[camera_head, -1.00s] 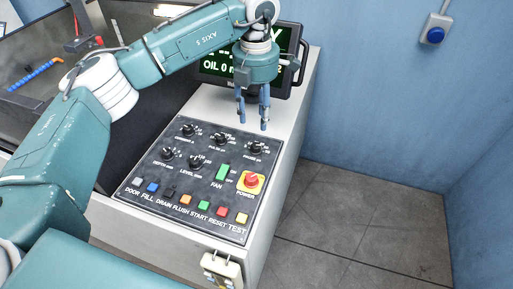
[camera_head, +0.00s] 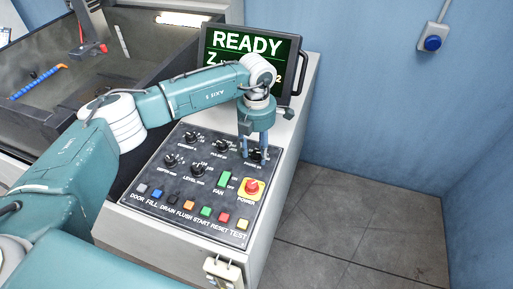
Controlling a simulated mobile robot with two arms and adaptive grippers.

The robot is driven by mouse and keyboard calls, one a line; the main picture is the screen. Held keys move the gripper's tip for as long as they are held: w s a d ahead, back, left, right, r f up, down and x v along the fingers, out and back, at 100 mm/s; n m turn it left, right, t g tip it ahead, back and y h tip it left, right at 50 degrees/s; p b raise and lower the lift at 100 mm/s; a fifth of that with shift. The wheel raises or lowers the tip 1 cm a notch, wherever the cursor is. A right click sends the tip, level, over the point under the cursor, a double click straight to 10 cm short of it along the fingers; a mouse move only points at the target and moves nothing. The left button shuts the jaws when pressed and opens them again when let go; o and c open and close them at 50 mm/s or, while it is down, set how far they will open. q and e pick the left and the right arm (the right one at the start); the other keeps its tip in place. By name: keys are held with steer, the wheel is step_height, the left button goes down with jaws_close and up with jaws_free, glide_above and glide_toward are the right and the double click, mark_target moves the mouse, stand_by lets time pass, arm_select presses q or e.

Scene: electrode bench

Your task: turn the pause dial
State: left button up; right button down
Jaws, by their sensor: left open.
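The pause dial (camera_head: 257,156) is a black knob at the upper right of the dark control panel (camera_head: 152,212), in the head view. My left gripper (camera_head: 254,154) points down at it, open, with its two blue-grey fingers on either side of the knob. The fingers partly cover the dial. I cannot tell whether they touch it. My right gripper is not in view.
Other black dials, such as the pulse dial (camera_head: 221,146), sit to the left. A green fan switch (camera_head: 225,178), a red power button (camera_head: 252,186) and a row of coloured buttons lie nearer. The screen (camera_head: 248,45) behind reads READY.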

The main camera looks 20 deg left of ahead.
arm_select(q)
jaws_close()
